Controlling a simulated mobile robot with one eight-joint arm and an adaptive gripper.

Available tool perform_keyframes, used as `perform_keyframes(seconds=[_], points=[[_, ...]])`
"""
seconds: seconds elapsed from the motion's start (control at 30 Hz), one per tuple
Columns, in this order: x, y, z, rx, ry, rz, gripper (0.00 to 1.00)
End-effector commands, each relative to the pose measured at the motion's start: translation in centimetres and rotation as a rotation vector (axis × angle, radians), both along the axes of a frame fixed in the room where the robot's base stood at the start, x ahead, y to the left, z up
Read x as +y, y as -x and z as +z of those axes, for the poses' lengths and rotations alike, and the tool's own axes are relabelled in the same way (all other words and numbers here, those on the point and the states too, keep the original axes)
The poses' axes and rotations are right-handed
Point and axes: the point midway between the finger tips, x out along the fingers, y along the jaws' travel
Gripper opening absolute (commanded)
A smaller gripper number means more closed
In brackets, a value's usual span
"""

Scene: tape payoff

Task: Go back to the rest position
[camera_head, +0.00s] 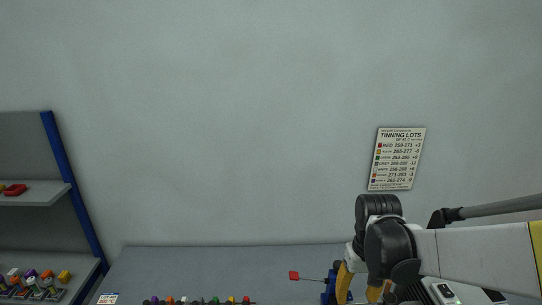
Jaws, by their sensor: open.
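My gripper (359,285) reaches in at the lower right, with yellow fingers pointing down over the bench. Its fingers are apart, and no object shows between them. A blue part (329,287) stands just left of the fingers. A thin rod runs left from it to a small red flag (294,275). I cannot tell whether the fingers touch the blue part. The lower fingertips are close to the picture's bottom edge.
A grey bench (220,262) runs along the wall, with a row of small coloured pieces (200,301) at the bottom edge. A blue-framed shelf (75,190) stands left. A "TINNING LOTS" sign (397,158) hangs on the wall.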

Motion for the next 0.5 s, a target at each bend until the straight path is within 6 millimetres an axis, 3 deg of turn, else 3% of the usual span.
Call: perform_keyframes(seconds=[0.5], points=[[0.7, 4.0, -2.1, -0.228, 0.003, -0.011, 0.49]])
